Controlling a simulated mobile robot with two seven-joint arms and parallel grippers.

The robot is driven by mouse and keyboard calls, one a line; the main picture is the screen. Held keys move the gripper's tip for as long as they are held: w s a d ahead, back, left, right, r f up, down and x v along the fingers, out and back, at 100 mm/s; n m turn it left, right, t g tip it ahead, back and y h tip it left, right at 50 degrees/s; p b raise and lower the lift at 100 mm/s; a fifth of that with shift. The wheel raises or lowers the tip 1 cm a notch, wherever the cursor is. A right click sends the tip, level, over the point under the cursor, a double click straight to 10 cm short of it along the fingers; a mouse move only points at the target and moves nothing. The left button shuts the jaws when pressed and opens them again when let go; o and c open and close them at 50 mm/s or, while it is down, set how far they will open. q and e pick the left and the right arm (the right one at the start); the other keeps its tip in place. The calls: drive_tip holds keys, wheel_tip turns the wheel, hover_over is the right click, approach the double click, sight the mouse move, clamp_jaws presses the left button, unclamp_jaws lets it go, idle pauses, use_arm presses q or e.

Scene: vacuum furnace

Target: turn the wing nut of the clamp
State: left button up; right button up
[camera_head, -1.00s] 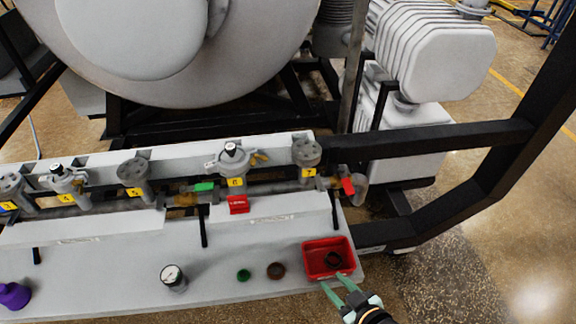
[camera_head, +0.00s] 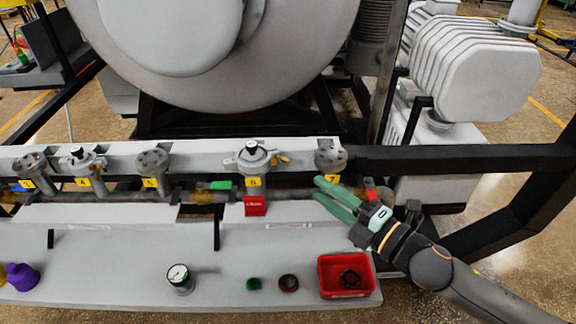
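A clamp (camera_head: 252,158) with a black knob on top sits on the flange marked 6. Its brass-coloured wing nut (camera_head: 282,159) sticks out to the right. A similar clamp (camera_head: 80,160) is on the flange marked 4, at the left. My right gripper (camera_head: 319,189) is open and empty. Its two green fingers point left, in front of and below the flange marked 7 (camera_head: 330,157), to the right of the wing nut and apart from it in the picture. The pipe behind the gripper is partly hidden. My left gripper is not in view.
A red tray (camera_head: 327,293) holding a dark ring stands at the bench's front right. A gauge (camera_head: 179,278), a green ring (camera_head: 254,284), a brown ring (camera_head: 288,283) and a purple object (camera_head: 22,277) are on the bench. A red tag (camera_head: 255,206) hangs below flange 6.

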sight(283, 164)
drive_tip(key=p+x, duration=0.1)
drive_tip(key=x, duration=0.9)
drive_tip(key=shift+w+a, duration=0.1)
drive_tip(key=shift+w, duration=0.1)
drive_tip(key=shift+c, duration=0.3)
clamp_jaws()
